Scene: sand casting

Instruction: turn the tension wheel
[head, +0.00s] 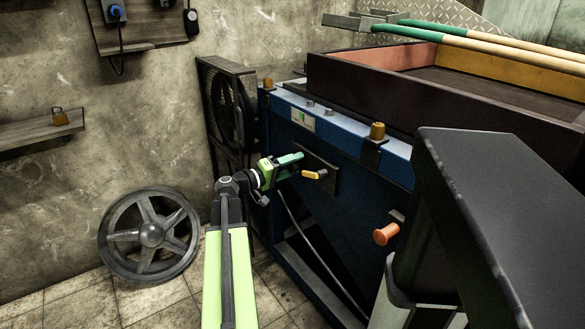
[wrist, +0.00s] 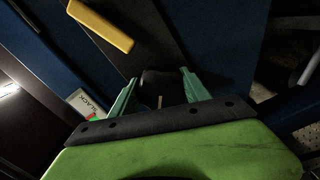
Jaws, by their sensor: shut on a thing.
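My gripper (head: 291,165) reaches the front of the blue machine (head: 345,165), near a dark plate with a yellow handle (head: 314,174). In the wrist view its two green fingers (wrist: 160,87) stand on either side of a dark, rounded piece (wrist: 159,79), which I take to be the tension wheel, and are shut on it. Its shape is hard to make out in the dim light. The yellow handle also shows in the wrist view (wrist: 101,25), apart from the fingers.
A large spoked wheel (head: 150,235) leans on the wall at the left. An orange knob (head: 386,234) sticks out lower on the machine. A dark tray (head: 345,85) with shovels (head: 470,38) lies on top. A cable hangs below my gripper.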

